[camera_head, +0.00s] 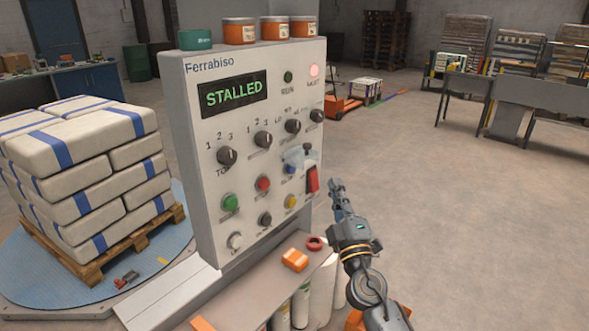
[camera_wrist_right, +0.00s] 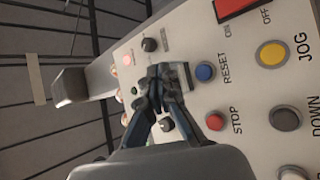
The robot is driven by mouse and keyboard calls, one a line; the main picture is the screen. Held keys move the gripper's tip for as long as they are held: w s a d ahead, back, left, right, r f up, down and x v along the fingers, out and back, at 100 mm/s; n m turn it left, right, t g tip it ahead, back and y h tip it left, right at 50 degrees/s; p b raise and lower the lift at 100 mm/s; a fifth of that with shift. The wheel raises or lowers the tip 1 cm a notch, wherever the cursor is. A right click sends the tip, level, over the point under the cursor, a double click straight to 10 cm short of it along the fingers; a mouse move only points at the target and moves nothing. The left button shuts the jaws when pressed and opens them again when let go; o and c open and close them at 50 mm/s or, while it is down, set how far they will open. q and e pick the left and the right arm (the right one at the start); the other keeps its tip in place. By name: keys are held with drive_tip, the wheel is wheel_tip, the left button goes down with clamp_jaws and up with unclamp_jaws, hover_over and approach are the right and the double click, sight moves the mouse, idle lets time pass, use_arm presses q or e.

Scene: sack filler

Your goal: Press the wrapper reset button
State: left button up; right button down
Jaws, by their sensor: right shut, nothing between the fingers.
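The control panel (camera_head: 258,140) is grey and its display (camera_head: 232,93) reads STALLED. The blue reset button (camera_head: 290,170) is on the panel's lower right, below a clear flap-like cover (camera_head: 298,155). In the right wrist view the blue button (camera_wrist_right: 205,72) has the label RESET beside it and its face is uncovered. My right gripper (camera_head: 336,186) is shut and empty, to the right of the panel in the head view. In the right wrist view its fingertips (camera_wrist_right: 168,80) appear just left of the blue button; contact cannot be told. My left gripper is not in view.
A red switch (camera_head: 312,179), a red button (camera_head: 263,184), a green button (camera_head: 230,202) and a yellow button (camera_head: 291,202) surround the blue one. An orange item (camera_head: 295,260) lies on the shelf below. Stacked sacks (camera_head: 85,160) stand left.

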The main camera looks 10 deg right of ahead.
sight(291, 168)
drive_tip(key=shift+w, duration=0.1)
drive_tip(key=w+a+b, duration=0.2)
drive_tip(key=w+a, duration=0.3)
drive_tip(key=w, duration=0.1)
drive_tip(key=shift+w+a, duration=0.15)
drive_tip(key=shift+w, duration=0.25)
idle(0.3)
drive_tip(key=shift+f+b, duration=0.1)
drive_tip(key=shift+b, duration=0.2)
idle(1.0)
drive_tip(key=shift+w+a, duration=0.3)
drive_tip(key=shift+w, duration=0.05)
